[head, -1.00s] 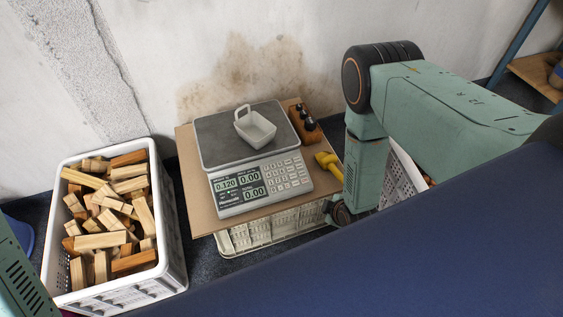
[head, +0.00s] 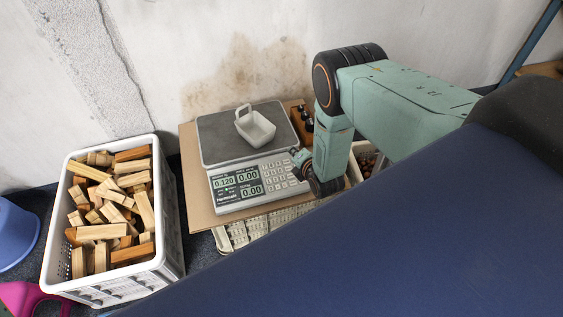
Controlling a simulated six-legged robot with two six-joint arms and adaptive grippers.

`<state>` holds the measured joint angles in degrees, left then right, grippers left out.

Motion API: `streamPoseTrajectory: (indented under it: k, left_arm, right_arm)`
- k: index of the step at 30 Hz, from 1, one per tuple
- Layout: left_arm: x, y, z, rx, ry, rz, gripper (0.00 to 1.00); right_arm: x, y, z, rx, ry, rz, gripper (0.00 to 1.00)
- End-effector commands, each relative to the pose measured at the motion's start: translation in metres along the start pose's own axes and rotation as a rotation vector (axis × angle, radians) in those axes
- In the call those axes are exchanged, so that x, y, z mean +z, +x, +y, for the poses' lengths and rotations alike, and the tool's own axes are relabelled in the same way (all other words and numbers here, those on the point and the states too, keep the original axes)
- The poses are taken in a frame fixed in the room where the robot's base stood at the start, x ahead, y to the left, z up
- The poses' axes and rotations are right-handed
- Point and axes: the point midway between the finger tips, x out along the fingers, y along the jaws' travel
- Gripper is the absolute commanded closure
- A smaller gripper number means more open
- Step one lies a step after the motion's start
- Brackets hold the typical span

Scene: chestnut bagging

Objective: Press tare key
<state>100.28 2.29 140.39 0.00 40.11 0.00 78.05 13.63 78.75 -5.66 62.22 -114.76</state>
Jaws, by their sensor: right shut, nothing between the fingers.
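A grey and white scale (head: 222,204) stands on a brown board, with lit displays that seem to read 0.120, 0.00 and 0.00. Its keypad (head: 270,178) is on the front panel's right side. A small white scoop-like tray with a handle (head: 258,130) sits on the scale's plate (head: 215,143). My right gripper (head: 297,157) is shut and empty, at the right end of the keypad, covering its edge. I cannot tell whether it touches a key. The tare key cannot be made out. My left gripper is out of view.
The brown board (head: 200,212) lies on a pale crate (head: 240,232). A dark-knobbed wooden block (head: 297,113) stands right of the scale. A white crate of wood pieces (head: 163,250) is at left, with a blue tub (head: 15,235) beyond. A chestnut crate (head: 358,150) is partly hidden by my right arm.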

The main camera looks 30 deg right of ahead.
Motion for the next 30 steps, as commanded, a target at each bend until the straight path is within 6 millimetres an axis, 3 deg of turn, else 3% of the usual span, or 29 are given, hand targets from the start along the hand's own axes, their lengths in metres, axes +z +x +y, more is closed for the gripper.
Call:
streamPoseTrajectory:
  k: [12,30]
  left_arm:
    - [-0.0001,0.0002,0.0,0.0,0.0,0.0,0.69]
    - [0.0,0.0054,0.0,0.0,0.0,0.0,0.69]
  right_arm:
    - [0.0074,0.002,0.009,0.037,-0.313,-0.028,1.0]
    - [0.0046,0.005,0.0061,0.038,-0.336,-0.026,1.0]
